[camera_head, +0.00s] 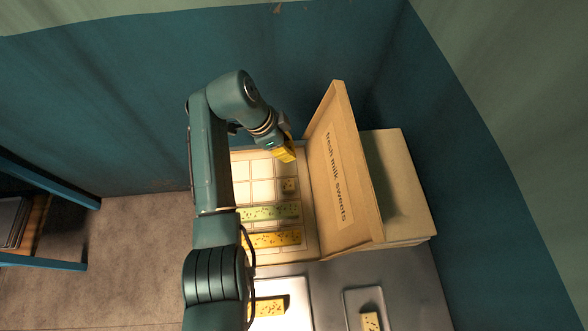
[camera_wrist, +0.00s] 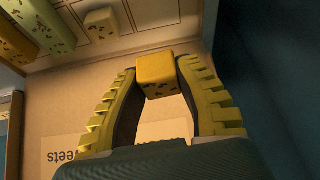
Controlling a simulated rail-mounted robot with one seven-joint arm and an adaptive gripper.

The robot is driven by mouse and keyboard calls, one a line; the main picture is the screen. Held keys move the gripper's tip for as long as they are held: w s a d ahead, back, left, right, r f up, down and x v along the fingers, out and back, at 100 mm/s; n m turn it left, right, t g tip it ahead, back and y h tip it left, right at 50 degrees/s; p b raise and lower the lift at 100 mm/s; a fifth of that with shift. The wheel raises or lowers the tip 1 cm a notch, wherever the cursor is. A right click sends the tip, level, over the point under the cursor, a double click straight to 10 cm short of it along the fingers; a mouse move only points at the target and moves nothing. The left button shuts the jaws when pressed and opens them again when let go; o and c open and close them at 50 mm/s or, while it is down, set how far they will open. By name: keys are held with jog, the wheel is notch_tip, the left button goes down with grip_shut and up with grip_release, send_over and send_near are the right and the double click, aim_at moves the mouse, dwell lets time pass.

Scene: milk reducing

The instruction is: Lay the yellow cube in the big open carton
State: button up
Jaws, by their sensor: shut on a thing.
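My gripper (camera_head: 286,155) hangs over the right back part of the big open carton, beside its raised lid (camera_head: 335,170). In the wrist view its ribbed yellow fingers (camera_wrist: 157,78) are shut on the yellow cube (camera_wrist: 156,68), held at the fingertips. In the head view I cannot tell the cube from the yellow fingers. The carton (camera_head: 310,238) has a grid of compartments. It holds a small speckled pale cube (camera_head: 289,186), a green bar (camera_head: 270,213) and a yellow bar (camera_head: 272,239). Several compartments at the back look empty.
The lid, marked "fresh milk sweets", stands up along the carton's right side, close to my gripper. Closed boxes (camera_head: 405,180) lie behind it. On the metal table (camera_head: 415,295) in front, a tray (camera_head: 303,300) holds a yellow bar (camera_head: 266,308); a smaller tray (camera_head: 350,298) holds a speckled piece (camera_head: 370,321).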

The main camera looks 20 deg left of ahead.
aim_at(289, 166)
jog(key=shift+w+a+r+m, duration=0.1)
jog(key=shift+a+r+m, duration=0.15)
jog(key=shift+a+m, duration=0.1)
notch_tip(289, 166, down, 10)
jog(key=shift+r+b, duration=0.2)
jog(key=shift+b, duration=0.8)
jog(key=shift+f, duration=0.15)
jog(key=o, duration=1)
